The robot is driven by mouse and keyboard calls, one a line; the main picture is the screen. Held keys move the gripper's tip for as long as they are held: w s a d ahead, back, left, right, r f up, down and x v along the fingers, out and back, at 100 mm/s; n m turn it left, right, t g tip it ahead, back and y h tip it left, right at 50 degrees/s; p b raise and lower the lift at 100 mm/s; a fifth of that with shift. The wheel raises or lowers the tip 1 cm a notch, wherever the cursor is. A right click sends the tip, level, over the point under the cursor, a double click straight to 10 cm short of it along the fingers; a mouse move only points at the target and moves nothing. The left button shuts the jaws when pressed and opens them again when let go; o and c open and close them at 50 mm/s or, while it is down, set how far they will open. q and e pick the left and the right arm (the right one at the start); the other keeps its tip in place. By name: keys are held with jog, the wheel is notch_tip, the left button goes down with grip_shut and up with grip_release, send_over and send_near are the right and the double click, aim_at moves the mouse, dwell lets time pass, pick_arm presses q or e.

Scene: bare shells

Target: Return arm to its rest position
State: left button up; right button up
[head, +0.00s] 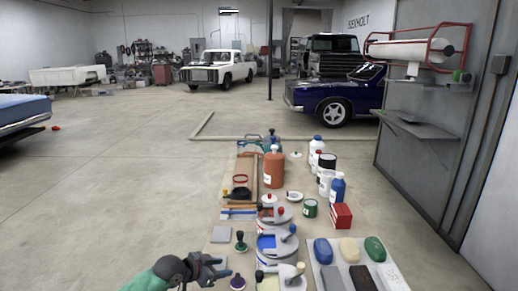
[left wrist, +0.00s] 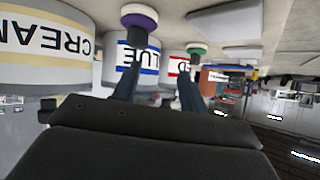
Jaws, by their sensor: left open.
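My left gripper (head: 222,266) is at the lower left of the head view, beside the left edge of the crowded work area. It is open, and I see nothing between its fingers. In the left wrist view, which is upside down, the two dark fingers (left wrist: 158,82) stand apart. A purple-based knob tool (head: 237,282) is just right of the gripper, and it also shows in the left wrist view (left wrist: 139,16). A green-based knob tool (head: 241,240) stands farther back. My right gripper does not show.
Tins labelled BLUE (left wrist: 149,58) and CREAM (left wrist: 45,48) stand close by. A tray (head: 320,279) with coloured blocks is at the front right. An orange bottle (head: 274,168) and white bottles stand behind.

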pick_arm(q)
jog(key=s+a+n+y, duration=0.1)
jog(key=s+y, duration=0.1)
jog(key=s, duration=0.3)
jog(key=s+a+n+y, duration=0.2)
jog(key=s+y, duration=0.1)
jog(key=s, duration=0.3)
jog(key=s+a+n+g+y, duration=0.1)
jog(key=s+y, duration=0.2)
jog(key=s, duration=0.2)
jog(key=shift+s+a, duration=0.35)
jog(key=s+f+n+g, duration=0.1)
jog(key=s+f+g, duration=0.1)
jog(key=s+f, duration=0.3)
jog(key=s+d+f+n+g, duration=0.1)
jog(key=s+f, duration=0.4)
jog(key=s, duration=0.9)
jog(key=s+f+n+g, duration=0.2)
jog(key=s+f, duration=0.3)
jog(key=s, duration=0.4)
jog(key=shift+s+d+g+h, duration=0.2)
jog(key=shift+s+g+h, duration=0.1)
jog(key=shift+s+h, duration=0.1)
